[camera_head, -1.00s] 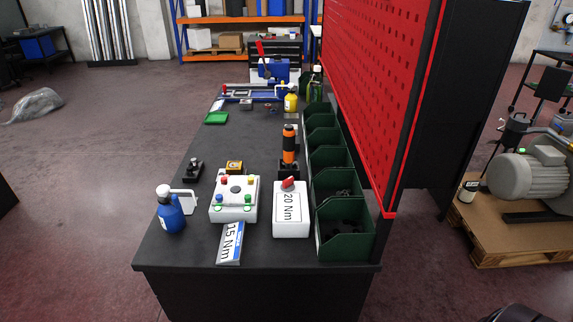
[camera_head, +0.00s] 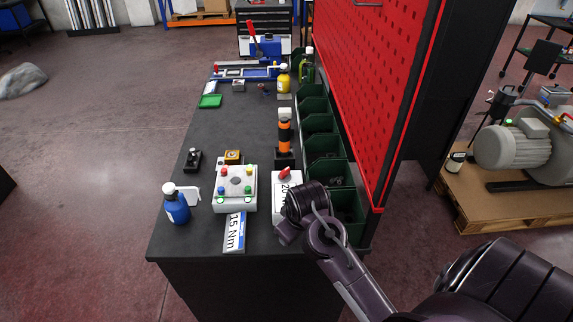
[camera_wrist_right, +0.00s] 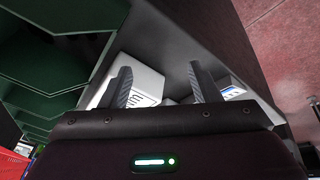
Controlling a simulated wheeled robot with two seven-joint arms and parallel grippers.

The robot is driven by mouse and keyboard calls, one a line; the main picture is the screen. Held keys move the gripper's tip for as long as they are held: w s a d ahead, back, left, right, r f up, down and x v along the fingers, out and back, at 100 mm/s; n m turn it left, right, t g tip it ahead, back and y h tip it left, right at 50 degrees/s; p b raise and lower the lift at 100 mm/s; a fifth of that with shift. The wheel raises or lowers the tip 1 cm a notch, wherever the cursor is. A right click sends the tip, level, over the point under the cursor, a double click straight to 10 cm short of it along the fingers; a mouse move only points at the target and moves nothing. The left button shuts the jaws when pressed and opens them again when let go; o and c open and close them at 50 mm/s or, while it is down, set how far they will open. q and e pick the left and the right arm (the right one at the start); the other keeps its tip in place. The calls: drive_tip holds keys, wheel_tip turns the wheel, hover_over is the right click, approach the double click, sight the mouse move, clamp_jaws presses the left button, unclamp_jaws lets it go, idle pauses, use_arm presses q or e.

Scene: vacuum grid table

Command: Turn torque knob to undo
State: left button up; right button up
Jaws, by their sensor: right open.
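The torque knob is a small red knob (camera_head: 285,172) on top of a white box (camera_head: 284,211) marked "20". The box stands at the near right of the black table, partly hidden by my right arm. My right gripper (camera_head: 290,228) is just in front of the box at its near side. In the right wrist view my right gripper (camera_wrist_right: 160,85) is open and empty, with the white box (camera_wrist_right: 138,82) seen beyond and between its fingers. The knob does not show clearly in that view. A plate (camera_head: 235,232) marked "15 Nm" lies to the left. My left gripper is not in view.
Green bins (camera_head: 325,147) line the table's right side below a red perforated panel (camera_head: 375,100). A white button box (camera_head: 236,203), a blue bottle (camera_head: 177,207) and an orange-black tool (camera_head: 285,135) stand close by.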

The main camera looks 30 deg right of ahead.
drive_tip(key=w+d+r, duration=0.1)
drive_tip(key=w+d, duration=0.1)
drive_tip(key=w, duration=0.1)
drive_tip(key=w+d+r, duration=0.1)
drive_tip(key=w+d, duration=0.2)
drive_tip(key=w+d+r, duration=0.2)
drive_tip(key=w, duration=0.1)
drive_tip(key=shift+d, duration=0.15)
drive_tip(key=y, duration=0.2)
approach(285, 170)
drive_tip(key=f, duration=0.1)
drive_tip(key=shift+t, duration=0.3)
drive_tip(key=p+x, duration=0.1)
drive_tip(key=x, duration=0.6)
drive_tip(key=shift+f, duration=0.4)
